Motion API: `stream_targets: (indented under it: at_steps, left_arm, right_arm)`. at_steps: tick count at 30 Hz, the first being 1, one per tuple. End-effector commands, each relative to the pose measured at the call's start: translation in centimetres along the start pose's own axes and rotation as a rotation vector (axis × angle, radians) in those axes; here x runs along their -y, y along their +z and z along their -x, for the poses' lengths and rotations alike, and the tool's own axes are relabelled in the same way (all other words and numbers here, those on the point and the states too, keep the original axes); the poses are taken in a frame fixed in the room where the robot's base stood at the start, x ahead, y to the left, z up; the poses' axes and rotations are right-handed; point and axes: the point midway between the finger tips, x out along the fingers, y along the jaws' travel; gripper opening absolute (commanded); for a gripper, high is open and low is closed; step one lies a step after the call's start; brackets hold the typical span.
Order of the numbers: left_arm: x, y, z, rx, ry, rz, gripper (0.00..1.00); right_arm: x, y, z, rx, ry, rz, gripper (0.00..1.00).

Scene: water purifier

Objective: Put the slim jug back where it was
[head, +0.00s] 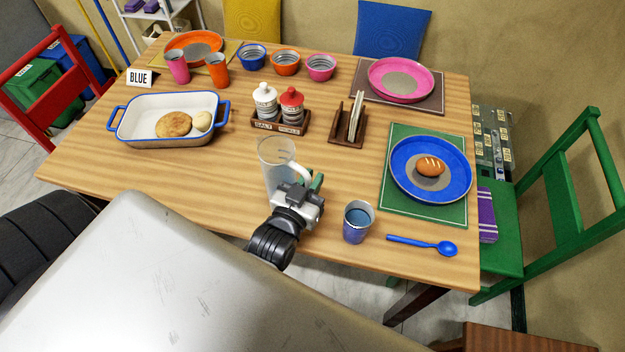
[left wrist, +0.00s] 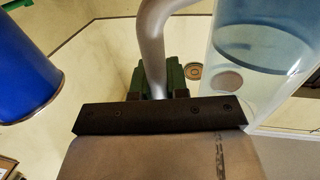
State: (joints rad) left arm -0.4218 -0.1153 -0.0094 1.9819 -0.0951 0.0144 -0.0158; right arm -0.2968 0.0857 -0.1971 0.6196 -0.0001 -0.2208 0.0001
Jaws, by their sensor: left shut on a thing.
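The slim jug (head: 272,168) is clear, tall and upright, with a pale handle, near the front middle of the table in the head view. My left gripper (head: 304,187) is shut on its handle, at the jug's right side. In the left wrist view the handle (left wrist: 152,38) runs down between the green fingers of my left gripper (left wrist: 160,82), and the clear body of the jug (left wrist: 262,60) with bluish water stands at the right. My gripper hides the jug's lower part, so I cannot tell whether it touches the table. My right gripper is not in view.
A blue cup with water (head: 357,222) stands to the right of my gripper, near a blue spoon (head: 424,244). A salt and pepper rack (head: 262,126) and a napkin holder (head: 346,130) stand behind. The wooden table (head: 190,185) is clear left of the jug.

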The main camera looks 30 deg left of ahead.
Motion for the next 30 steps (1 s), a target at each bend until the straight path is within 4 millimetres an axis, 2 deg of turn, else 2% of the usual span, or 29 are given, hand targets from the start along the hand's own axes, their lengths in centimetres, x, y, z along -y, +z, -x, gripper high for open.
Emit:
stream_targets:
  at_steps: [3,8,9,13,23,26,30]
  left_arm:
    - [0.0,-0.2,0.0,-0.003,0.000,-0.001,0.00]
    - [0.0,0.2,0.0,-0.002,0.000,-0.001,0.00]
    - [0.0,0.2,0.0,0.001,0.000,0.001,0.21]
    - [0.0,0.2,0.0,0.001,0.000,0.001,0.40]
    - [0.0,-0.2,0.0,0.000,0.000,0.000,0.40]
    - [0.0,0.1,1.1,0.004,0.000,0.000,0.40]
    - [0.0,0.2,3.8,0.006,0.000,0.001,0.40]
  right_arm:
    - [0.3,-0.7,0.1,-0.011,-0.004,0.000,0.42]
    - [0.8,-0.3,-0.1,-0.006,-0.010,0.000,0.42]
    - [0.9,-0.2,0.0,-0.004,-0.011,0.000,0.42]
    - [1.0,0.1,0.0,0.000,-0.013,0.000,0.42]
    - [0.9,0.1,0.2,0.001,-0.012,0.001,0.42]
    - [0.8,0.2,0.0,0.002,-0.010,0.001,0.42]
    - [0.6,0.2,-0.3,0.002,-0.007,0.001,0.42]
